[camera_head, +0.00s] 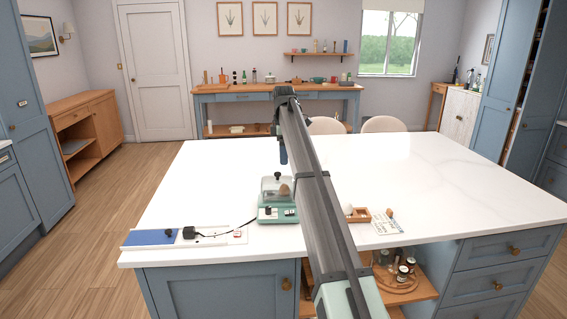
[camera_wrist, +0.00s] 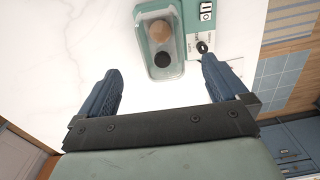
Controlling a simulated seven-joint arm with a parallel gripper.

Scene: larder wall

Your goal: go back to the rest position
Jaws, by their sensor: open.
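My gripper (camera_head: 282,150) is open and empty above the white island worktop (camera_head: 400,165). Its two blue fingers stand wide apart in the wrist view (camera_wrist: 160,65). In the head view my arm reaches away over the worktop, with one blue finger showing beside it. Below and in front of the gripper is a mint-green appliance (camera_head: 270,217) with a clear-walled container on top. In the wrist view, the container (camera_wrist: 152,35) shows a brown round thing and a black knob, apart from the fingers.
A flat board with a blue panel (camera_head: 150,237) and a black plug (camera_head: 190,232) lies at the front left; a cable runs to the appliance. The far worktop is clear.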

